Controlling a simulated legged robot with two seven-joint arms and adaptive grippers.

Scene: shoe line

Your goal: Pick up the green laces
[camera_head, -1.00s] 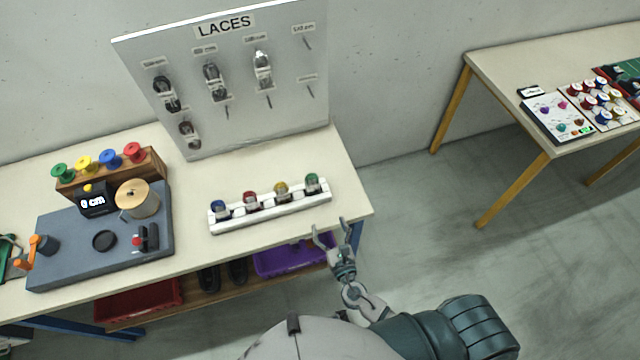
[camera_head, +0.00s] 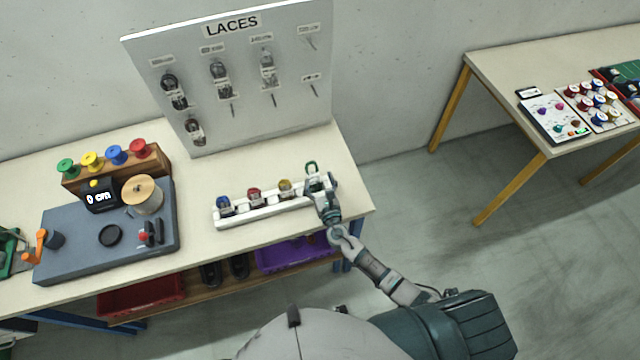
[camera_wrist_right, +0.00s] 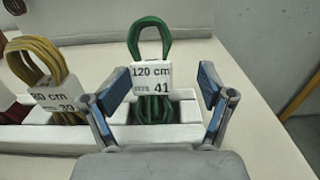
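The green laces (camera_head: 311,168) stand in the right end slot of a white rack (camera_head: 240,219) on the table. My right gripper (camera_head: 318,184) is at that end of the rack. In the right wrist view its two fingers (camera_wrist_right: 158,92) are spread on either side of the green laces, with gaps at both sides. The lower part of the laces sits in the slot. My left gripper is in no view.
Yellow laces (camera_head: 285,188), red laces (camera_head: 255,196) and blue laces (camera_head: 224,205) stand in the same rack. A LACES board (camera_head: 290,120) rises behind it. A grey station (camera_head: 70,250) with spools fills the table's left. The table's right edge is close to the rack.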

